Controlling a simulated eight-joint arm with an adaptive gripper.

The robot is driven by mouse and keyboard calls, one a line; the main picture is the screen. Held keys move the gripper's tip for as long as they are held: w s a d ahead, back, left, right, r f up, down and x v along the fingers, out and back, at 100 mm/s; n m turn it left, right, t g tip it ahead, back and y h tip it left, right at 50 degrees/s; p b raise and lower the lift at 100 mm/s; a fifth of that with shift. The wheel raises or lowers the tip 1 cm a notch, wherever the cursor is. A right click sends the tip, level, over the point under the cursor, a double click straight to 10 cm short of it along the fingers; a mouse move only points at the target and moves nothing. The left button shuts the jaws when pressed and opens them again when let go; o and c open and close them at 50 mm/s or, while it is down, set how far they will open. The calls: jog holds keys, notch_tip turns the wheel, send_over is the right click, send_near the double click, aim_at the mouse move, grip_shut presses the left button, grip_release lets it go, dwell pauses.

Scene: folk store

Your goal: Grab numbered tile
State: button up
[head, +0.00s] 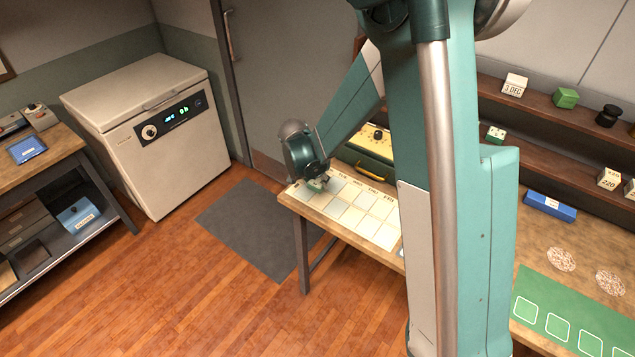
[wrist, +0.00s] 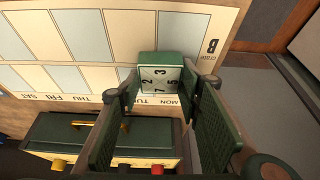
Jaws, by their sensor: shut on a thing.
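The numbered tile (wrist: 161,77) is a small green block with a white face bearing several dark digits, among them 2, 3, 5 and 7. In the wrist view it lies between the fingertips of my gripper (wrist: 160,90), which is shut on it. In the head view my gripper (head: 318,178) points down at the left end of the bench, over the weekday chart (head: 375,231). The tile shows there only as a bit of green (head: 316,186) under the fingers. I cannot tell if it touches the chart.
A dark green case with a yellow panel (head: 371,138) stands behind the chart, close to my gripper; it also shows in the wrist view (wrist: 75,140). Wall shelves (head: 560,160) hold several small blocks. A green mat (head: 575,322) lies at right. A white freezer (head: 165,145) stands left.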

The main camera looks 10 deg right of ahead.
aim_at(317, 181)
jog(key=shift+r+p, duration=0.35)
jog(key=shift+r, duration=4.05)
